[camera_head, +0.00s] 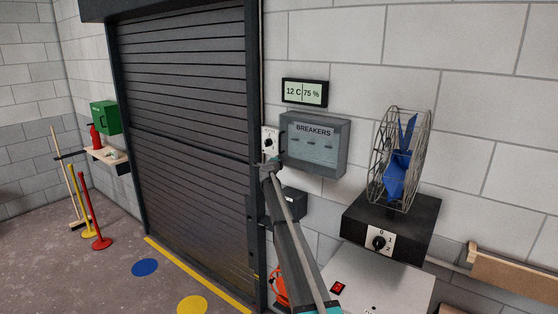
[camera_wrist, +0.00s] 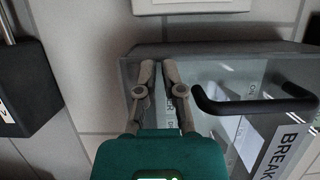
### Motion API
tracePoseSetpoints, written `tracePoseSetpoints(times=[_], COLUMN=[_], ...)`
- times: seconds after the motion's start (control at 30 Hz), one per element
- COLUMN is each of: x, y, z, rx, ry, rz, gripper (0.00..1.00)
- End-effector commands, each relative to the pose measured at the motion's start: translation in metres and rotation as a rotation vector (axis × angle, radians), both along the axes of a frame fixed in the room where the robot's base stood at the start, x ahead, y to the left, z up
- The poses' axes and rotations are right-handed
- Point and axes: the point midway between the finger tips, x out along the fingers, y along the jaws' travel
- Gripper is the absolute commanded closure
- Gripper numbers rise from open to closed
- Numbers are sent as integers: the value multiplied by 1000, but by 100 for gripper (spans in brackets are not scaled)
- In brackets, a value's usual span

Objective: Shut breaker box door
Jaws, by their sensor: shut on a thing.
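The grey breaker box (camera_head: 318,168) hangs on the block wall, its front marked BREAKERS and showing small switches. It fills the right of the wrist view (camera_wrist: 215,50), with a black bar handle (camera_wrist: 250,107) and printed labels. My gripper (camera_head: 267,164) is at the box's left edge. In the wrist view its two fingers (camera_wrist: 158,68) are close together over that left part, left of the handle. They seem shut on the door's edge, but the contact is hard to make out. I cannot tell whether the door is flush.
A display (camera_head: 304,93) hangs above the box, and a small dial panel (camera_head: 270,141) is at its left. A dark box (camera_head: 290,205) sits below. A caged blue fan (camera_head: 400,165) stands on a black control box (camera_head: 390,225) to the right. A dark roller shutter (camera_head: 185,140) is left.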

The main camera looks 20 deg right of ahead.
Motion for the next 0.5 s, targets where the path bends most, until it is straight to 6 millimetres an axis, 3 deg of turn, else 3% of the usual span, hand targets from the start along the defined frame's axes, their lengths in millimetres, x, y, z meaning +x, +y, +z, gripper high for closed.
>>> tracePoseSetpoints(times=[0.03,0.23,0.5], x=[4,3,-9], y=[-9,-7,15], z=[1,1,3], rx=[-5,-5,-4], ry=[1,1,-1], rz=[-9,-10,-7], gripper=[100,100,100])
